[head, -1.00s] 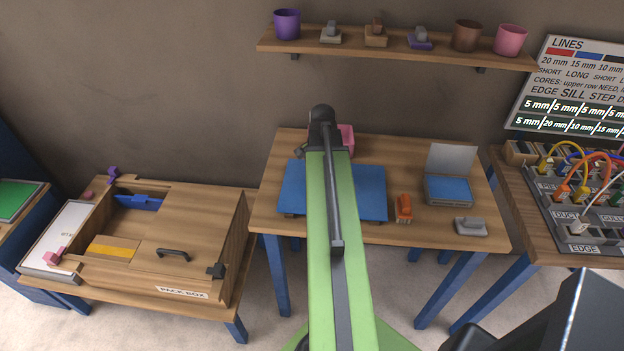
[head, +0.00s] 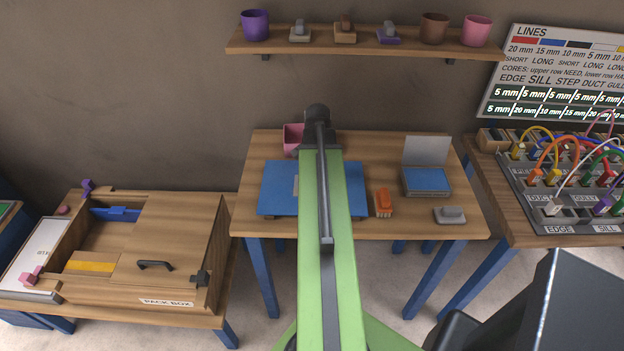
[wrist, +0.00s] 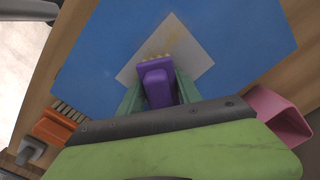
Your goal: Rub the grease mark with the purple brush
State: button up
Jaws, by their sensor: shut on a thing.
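The purple brush (wrist: 156,84) is held between the green fingers of my gripper (wrist: 158,95) in the wrist view. Its pale bristles are over or at a light grey square plate (wrist: 196,55) on the blue mat (wrist: 100,60). A faint yellowish grease mark (wrist: 158,42) shows on the plate just beyond the bristles. Whether the bristles touch the plate, I cannot tell. My arm hides the gripper and brush there.
An orange brush (head: 384,203) and a grey-handled block (head: 450,215) lie right of the mat, near an open case with a blue pad (head: 427,182). A pink holder (head: 292,138) stands behind the mat. A shelf (head: 360,46) with cups hangs above.

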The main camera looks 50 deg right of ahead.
jog(key=shift+s+d+r, duration=0.1)
jog(key=shift+s+d, duration=0.65)
jog(key=shift+s, duration=0.3)
jog(key=shift+s+d, duration=0.55)
jog(key=shift+s, duration=0.25)
jog(key=shift+s+d, duration=0.55)
jog(key=shift+s, duration=0.2)
jog(key=shift+s+a, duration=0.45)
jog(key=shift+a, duration=0.2)
jog(key=shift+w+a, duration=0.6)
jog(key=shift+w, duration=0.2)
jog(key=shift+w+a, duration=0.55)
jog(key=shift+w, duration=0.2)
